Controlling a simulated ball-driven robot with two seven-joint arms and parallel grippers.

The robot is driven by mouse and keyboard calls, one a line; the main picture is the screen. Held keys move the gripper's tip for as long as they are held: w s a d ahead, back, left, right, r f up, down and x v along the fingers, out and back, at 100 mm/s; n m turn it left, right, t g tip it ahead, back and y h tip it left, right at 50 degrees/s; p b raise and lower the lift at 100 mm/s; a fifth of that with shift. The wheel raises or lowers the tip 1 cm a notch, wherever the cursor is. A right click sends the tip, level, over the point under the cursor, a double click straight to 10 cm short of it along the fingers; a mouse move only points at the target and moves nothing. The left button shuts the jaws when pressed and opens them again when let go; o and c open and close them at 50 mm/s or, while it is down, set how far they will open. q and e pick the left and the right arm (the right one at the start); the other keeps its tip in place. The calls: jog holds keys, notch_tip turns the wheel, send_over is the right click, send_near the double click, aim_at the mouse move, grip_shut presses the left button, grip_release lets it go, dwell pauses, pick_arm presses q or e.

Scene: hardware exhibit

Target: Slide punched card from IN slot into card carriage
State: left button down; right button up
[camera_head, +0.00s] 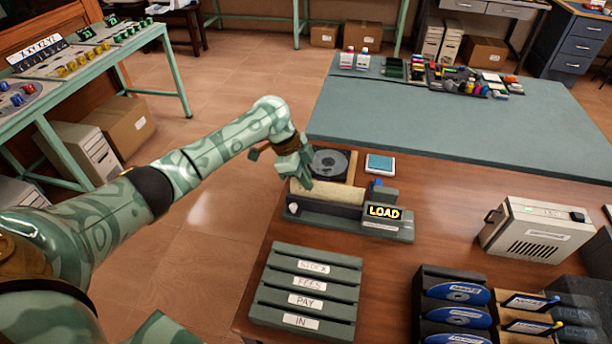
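A green slotted rack (308,292) stands at the table's front left, with rows labelled STOCK, FEES, PAY and IN. The IN label (300,321) is on the nearest row. No punched card can be clearly made out in its slots. Behind the rack is a grey-green machine (345,222) with a lit LOAD sign and a pale beige roller-like part (330,192) along its top; I cannot tell which part is the card carriage. My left gripper (303,168) hangs over the machine's left back end, its finger opening unclear and nothing visibly held. My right gripper is out of view.
A dark disc (328,163) and a small blue-topped block (380,164) lie behind the machine. A beige vented box (538,230) stands at the right, and dark racks with blue discs (457,293) at the front right. Wood between machine and box is clear.

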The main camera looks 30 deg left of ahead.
pick_arm(q)
jog(key=shift+f, duration=0.7)
jog(key=c, duration=1.6)
grip_release()
jog(key=shift+r, duration=0.1)
notch_tip(320, 180, up, 8)
jog(key=p, duration=0.7)
jog(key=shift+r+p, duration=0.1)
jog(key=shift+p, duration=0.3)
jog(key=shift+f, duration=0.2)
